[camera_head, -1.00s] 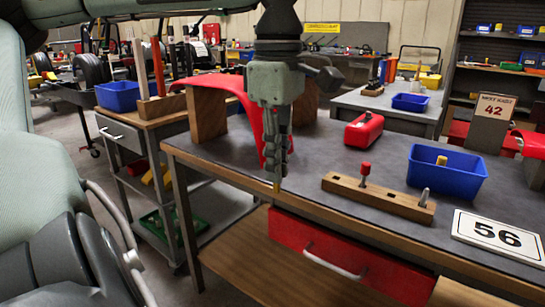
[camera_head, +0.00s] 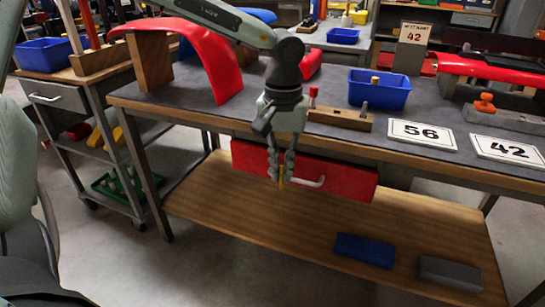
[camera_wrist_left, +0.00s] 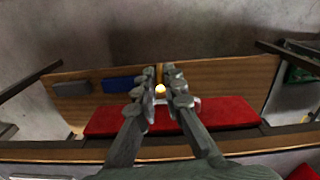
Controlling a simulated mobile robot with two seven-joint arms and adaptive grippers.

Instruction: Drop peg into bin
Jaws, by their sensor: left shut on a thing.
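My left gripper (camera_head: 281,168) hangs in front of the bench, pointing down before the red drawer. It is shut on a thin yellow peg (camera_head: 281,184) whose end sticks out below the fingertips. In the left wrist view the peg's bright round end (camera_wrist_left: 160,89) shows between the fingers (camera_wrist_left: 160,97). The blue bin (camera_head: 379,92) stands on the bench top, right of and behind the gripper. Another yellow peg (camera_head: 375,80) shows inside it. My right gripper is not in view.
The red drawer (camera_head: 350,180) has a pale handle and sits under the bench's front edge. Number cards 56 (camera_head: 422,134) and 42 (camera_head: 508,150) lie right of the block. A curved red panel (camera_head: 215,60) is at left. Blue and grey items lie on the lower shelf.

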